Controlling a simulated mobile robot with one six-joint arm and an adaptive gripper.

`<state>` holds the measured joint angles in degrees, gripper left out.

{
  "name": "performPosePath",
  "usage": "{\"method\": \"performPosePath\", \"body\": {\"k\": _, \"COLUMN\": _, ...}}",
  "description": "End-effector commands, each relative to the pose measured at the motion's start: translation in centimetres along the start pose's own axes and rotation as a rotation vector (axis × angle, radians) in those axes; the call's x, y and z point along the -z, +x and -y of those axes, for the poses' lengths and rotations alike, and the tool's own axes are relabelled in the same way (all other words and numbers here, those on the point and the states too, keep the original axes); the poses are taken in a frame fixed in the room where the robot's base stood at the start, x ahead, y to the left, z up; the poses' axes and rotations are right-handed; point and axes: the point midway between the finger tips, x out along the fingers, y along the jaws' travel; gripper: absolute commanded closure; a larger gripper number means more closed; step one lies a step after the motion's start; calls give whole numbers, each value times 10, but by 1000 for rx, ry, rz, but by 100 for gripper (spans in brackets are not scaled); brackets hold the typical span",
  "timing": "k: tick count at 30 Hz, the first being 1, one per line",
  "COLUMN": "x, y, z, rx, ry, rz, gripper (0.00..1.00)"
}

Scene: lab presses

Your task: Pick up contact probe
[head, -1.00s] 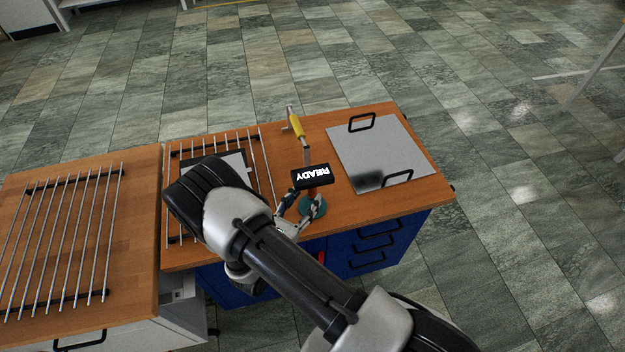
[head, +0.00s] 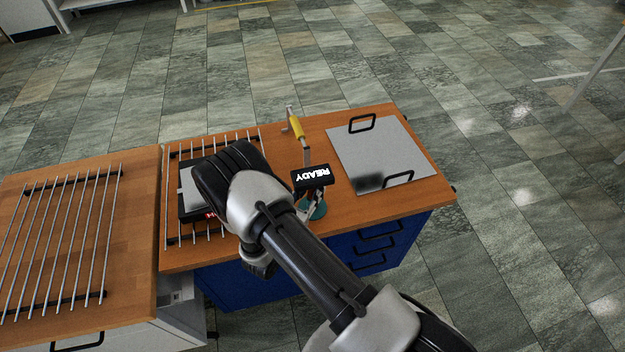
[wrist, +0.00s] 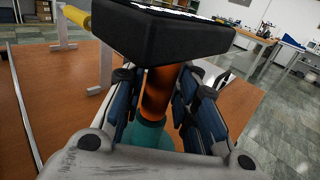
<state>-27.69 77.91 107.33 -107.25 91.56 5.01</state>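The contact probe has a black display head reading READY (head: 311,176), upside down in the head view. In the wrist view its black head (wrist: 165,32) fills the top, with an orange stem (wrist: 159,92) below. It stands upright in a teal round base (head: 316,211), which also shows in the wrist view (wrist: 150,134). My gripper (wrist: 160,105) has its fingers on either side of the orange stem, under the head. The fingers look open, with small gaps beside the stem. In the head view my arm partly hides the gripper (head: 308,205).
A yellow-handled tool (head: 297,128) is on a stand behind the probe. A metal plate with black handles (head: 380,150) lies at right. Left of the probe, a black device with a red display (head: 208,215) sits on a rod rack (head: 172,215). Another rack (head: 65,240) lies farther left.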

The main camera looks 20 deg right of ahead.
Motion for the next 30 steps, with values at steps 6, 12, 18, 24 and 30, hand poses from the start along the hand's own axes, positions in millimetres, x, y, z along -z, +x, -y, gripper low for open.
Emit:
{"method": "performPosePath", "body": {"k": 6, "x": 0, "y": 0, "z": 0, "rx": 0, "ry": 0, "rz": 0, "gripper": 90}}
{"method": "performPosePath", "body": {"k": 12, "x": 0, "y": 0, "z": 0, "rx": 0, "ry": 0, "rz": 0, "gripper": 100}}
{"method": "performPosePath", "body": {"k": 18, "x": 0, "y": 0, "z": 0, "rx": 0, "ry": 0, "rz": 1, "gripper": 100}}
{"method": "performPosePath", "body": {"k": 24, "x": -6, "y": 0, "z": 0, "rx": 0, "ry": 1, "rz": 1, "gripper": 100}}
{"method": "performPosePath", "body": {"k": 30, "x": -30, "y": 0, "z": 0, "rx": 0, "ry": 2, "rz": 1, "gripper": 100}}
